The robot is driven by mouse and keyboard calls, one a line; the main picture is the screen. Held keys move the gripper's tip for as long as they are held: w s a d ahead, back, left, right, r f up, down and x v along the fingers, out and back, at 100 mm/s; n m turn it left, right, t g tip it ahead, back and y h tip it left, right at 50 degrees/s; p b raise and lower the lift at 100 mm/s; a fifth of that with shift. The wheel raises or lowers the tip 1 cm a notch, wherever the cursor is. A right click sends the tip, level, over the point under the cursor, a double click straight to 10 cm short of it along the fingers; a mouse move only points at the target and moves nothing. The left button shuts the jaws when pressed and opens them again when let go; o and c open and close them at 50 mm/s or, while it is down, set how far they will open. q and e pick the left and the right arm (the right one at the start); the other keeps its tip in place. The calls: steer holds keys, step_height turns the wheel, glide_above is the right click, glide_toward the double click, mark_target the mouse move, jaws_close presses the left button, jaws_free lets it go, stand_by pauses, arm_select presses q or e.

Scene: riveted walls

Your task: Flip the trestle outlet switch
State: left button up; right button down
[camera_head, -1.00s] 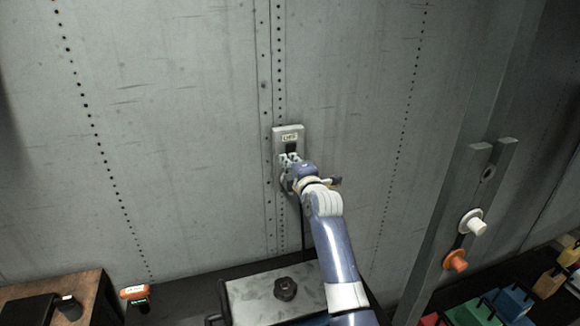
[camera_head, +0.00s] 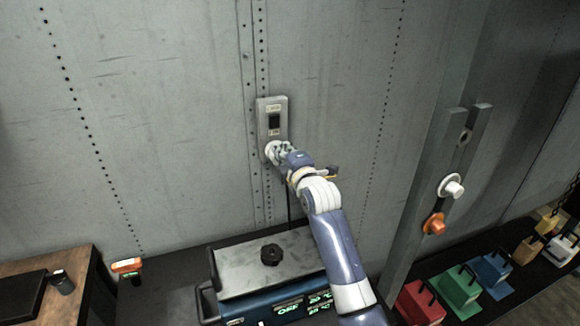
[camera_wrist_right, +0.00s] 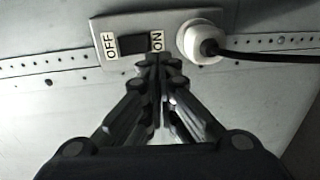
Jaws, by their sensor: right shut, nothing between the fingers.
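The outlet switch is a grey plate (camera_head: 263,118) on the riveted wall, with a dark rocker (camera_head: 274,121) between two labels. In the right wrist view, the rocker (camera_wrist_right: 134,44) lies between an OFF label (camera_wrist_right: 111,46) and an ON label (camera_wrist_right: 157,41). A white round plug (camera_wrist_right: 203,38) with a black cord sits beside the ON end. My right gripper (camera_head: 277,151) is shut and empty, just below the rocker in the head view. Its fingertips (camera_wrist_right: 158,62) overlap the plate's edge by the ON label; I cannot tell whether they touch. My left gripper is not in view.
A metal-topped device (camera_head: 245,277) with a dark knob stands below the switch. A wooden table (camera_head: 55,266) is at left. A grey post (camera_head: 425,205) with white and orange knobs stands at right, near several coloured blocks (camera_head: 460,285). The wall above is clear.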

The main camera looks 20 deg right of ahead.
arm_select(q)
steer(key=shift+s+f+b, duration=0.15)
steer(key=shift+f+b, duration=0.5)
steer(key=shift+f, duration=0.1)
arm_select(e)
steer(key=s, duration=0.6)
steer(key=shift+d+f, duration=0.15)
steer(key=shift+s, duration=0.1)
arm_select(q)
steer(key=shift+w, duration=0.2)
